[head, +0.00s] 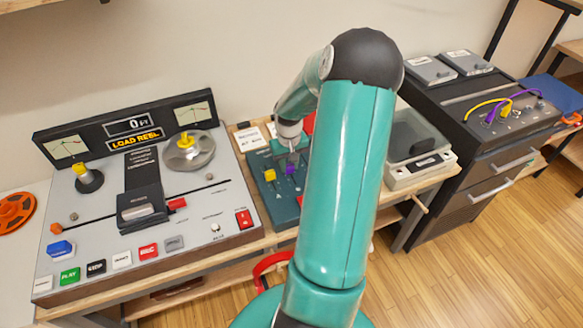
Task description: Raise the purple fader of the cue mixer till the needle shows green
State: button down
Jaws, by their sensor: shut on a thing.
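The cue mixer (268,199) is a teal panel on the bench, partly hidden behind my arm. Its purple fader (290,170) shows just under my gripper (292,157). My gripper points down and is shut on the purple fader, though the fingertips are small and hard to make out. A yellow fader (270,175) sits just left of the purple one. I cannot see the mixer's needle; my arm covers the right part of the mixer.
A tape machine (105,245) with two meters and a "LOAD REEL" display stands to the left. A grey-lidded device (419,160) stands to the right. A dark cabinet (458,200) with a patch panel and cables is further right. White cards (248,139) stand behind the mixer.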

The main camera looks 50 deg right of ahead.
aim_at(289, 166)
jog(key=c, duration=1.1)
grip_release()
jog(key=shift+r, duration=0.1)
notch_tip(289, 166, up, 14)
jog(key=shift+f, duration=0.15)
jog(key=w+a+r+n+t+h, duration=0.15)
jog(key=a+r, duration=0.35)
jog(key=a, duration=0.6)
jog(key=w+a+r+n+h, duration=0.1)
jog(key=a+r+n, duration=0.1)
jog(key=a+r, duration=0.6)
jog(key=s+a+n+t, duration=0.1)
jog(key=s+a, duration=0.2)
jog(key=a, duration=0.3)
jog(key=s+a+t+y, duration=0.1)
jog(key=s+a, duration=0.2)
jog(key=a, duration=0.4)
jog(key=s+a+r+n+t+y, duration=0.1)
jog(key=s+a+t, duration=0.1)
jog(key=a, duration=0.4)
jog(key=shift+s+a+n+y, duration=0.1)
jog(key=shift+s+n+y, duration=0.1)
jog(key=shift+s, duration=0.25)
jog(key=shift+s+a+n+y, duration=0.1)
jog(key=shift+s+n, duration=0.05)
jog(key=shift+s, duration=0.3)
